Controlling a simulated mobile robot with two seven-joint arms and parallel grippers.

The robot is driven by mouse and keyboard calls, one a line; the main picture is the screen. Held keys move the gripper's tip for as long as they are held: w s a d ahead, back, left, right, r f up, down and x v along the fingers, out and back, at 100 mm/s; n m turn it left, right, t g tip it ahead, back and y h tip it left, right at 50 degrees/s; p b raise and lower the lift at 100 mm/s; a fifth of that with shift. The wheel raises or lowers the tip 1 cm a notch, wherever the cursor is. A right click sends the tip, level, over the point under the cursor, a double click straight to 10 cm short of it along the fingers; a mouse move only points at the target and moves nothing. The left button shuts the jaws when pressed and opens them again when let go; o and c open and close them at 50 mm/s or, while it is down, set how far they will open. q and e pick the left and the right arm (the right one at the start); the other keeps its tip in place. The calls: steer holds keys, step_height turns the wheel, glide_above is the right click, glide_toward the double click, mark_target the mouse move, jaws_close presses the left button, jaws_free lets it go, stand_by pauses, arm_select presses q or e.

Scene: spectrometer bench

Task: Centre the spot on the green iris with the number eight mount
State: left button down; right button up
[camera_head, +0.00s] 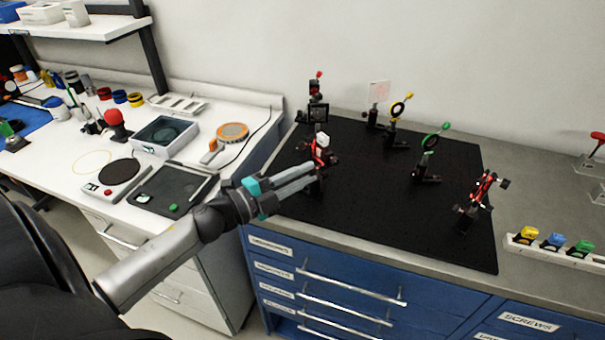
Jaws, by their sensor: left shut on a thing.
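The green iris (430,142) stands on a dark post toward the right of the black breadboard (365,210). No light spot can be made out on it. A mount with red and white parts (321,147) stands at the breadboard's left. My left gripper (313,174) reaches in from the left and is shut at this mount's lower part; its fingertips overlap the mount, so the exact part held is hidden. Another mount with red parts (481,195) stands at the front right. No number eight can be read on either mount. My right gripper is out of view.
A yellow iris (398,109), a clear card (378,92) and a dark mount with a red top (317,105) stand at the back. A white rack (553,250) with coloured pieces lies at the right. The breadboard's front middle is clear.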

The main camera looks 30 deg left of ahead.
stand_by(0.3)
arm_select(q)
steer(key=c, duration=0.8)
jaws_free()
steer(key=shift+o, duration=0.2)
steer(key=v, duration=1.5)
steer(key=shift+a, duration=0.1)
